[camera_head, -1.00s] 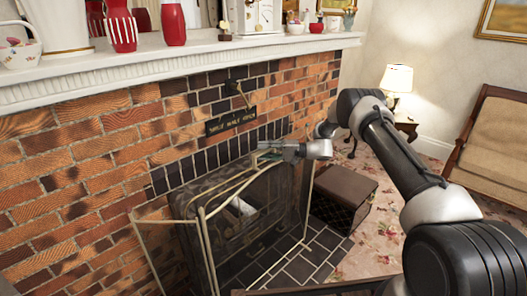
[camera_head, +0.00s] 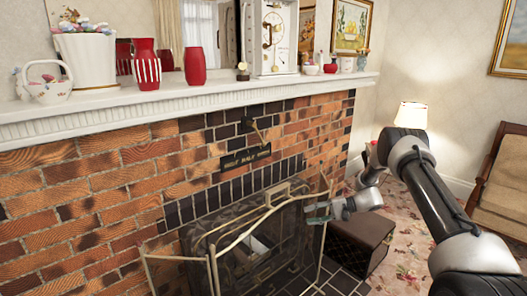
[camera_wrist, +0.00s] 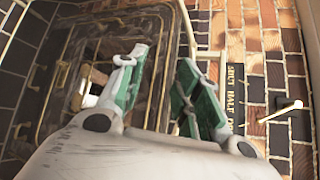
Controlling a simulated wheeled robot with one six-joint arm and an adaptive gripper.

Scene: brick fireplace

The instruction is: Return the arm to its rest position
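My arm (camera_head: 436,190) reaches in from the right side of the head view, bent at the elbow. My gripper (camera_head: 312,213) hangs in front of the right part of the fireplace, close to the upper right of the metal fire screen (camera_head: 212,262). In the wrist view my gripper (camera_wrist: 163,62) has its two green-padded fingers apart, with nothing between them. The screen's dark mesh and brass frame show behind the fingers. I cannot tell whether a finger touches the screen.
A white mantel (camera_head: 200,102) with vases and a clock (camera_head: 272,38) runs above the brick wall. A dark box (camera_head: 360,244) stands on the floor right of the hearth. A lit lamp (camera_head: 410,115) and an armchair (camera_head: 499,190) stand further right.

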